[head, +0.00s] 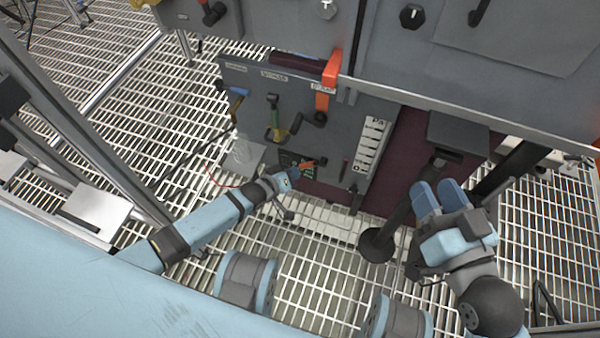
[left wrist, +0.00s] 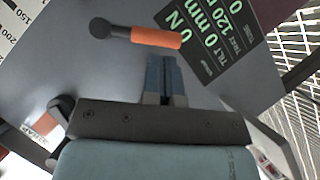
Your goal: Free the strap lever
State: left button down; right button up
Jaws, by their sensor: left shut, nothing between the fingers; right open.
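A short lever with an orange grip (head: 307,166) and a dark hub sits low on the grey panel. It also shows in the left wrist view (left wrist: 155,37), lying across the top. My left gripper (head: 294,174) is shut and empty; its blue fingertips (left wrist: 163,62) are just beside the orange grip, and I cannot tell whether they touch. A larger orange lever (head: 332,68) stands higher on the panel. My right gripper (head: 437,196) is open and empty, away from the panel.
A dark tilt display (left wrist: 215,50) is beside the orange grip. A white scale (head: 371,145) is to its right in the head view. Other levers, one blue-ended (head: 238,92) and one green and yellow (head: 273,120), stick out higher up. A dark post (head: 400,210) stands near my right gripper.

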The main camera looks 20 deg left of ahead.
aim_at(305, 167)
pick_arm(q)
jog(key=shift+b+x, duration=0.7)
jog(key=shift+x, duration=1.15)
pick_arm(e)
notch_tip(305, 167, down, 3)
jog(key=shift+a+g, duration=0.15)
jog(key=shift+g, duration=0.45)
